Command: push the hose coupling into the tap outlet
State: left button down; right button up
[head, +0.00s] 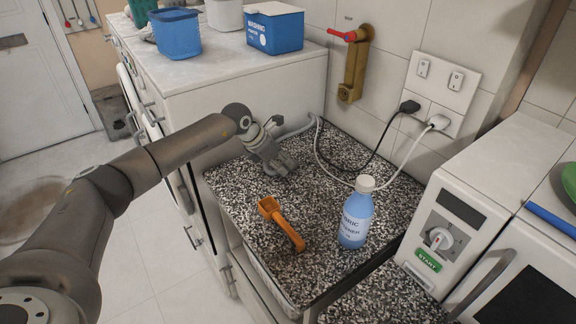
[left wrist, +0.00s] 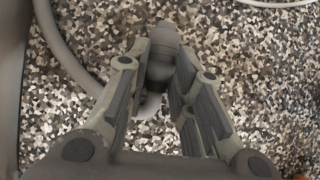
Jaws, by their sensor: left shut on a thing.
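The brass tap (head: 356,65) with a red handle is fixed to the tiled wall. Its outlet (head: 348,94) is at the lower end, above the speckled worktop. My left gripper (head: 285,163) is low over the back left of the worktop, below and left of the tap and apart from it. In the left wrist view, my left gripper (left wrist: 163,62) is shut on the grey hose coupling (left wrist: 160,70). The coupling is mostly hidden by the gripper in the head view. A grey hose (head: 298,130) shows behind the gripper. My right gripper is not in view.
Black and white cables (head: 384,145) run to wall sockets. A white appliance (head: 450,215) is at right; a higher counter with a blue box (head: 275,30) is at left.

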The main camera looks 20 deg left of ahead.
pick_arm(q)
jog(key=shift+r+p, duration=1.95)
jog(key=shift+r, duration=1.4)
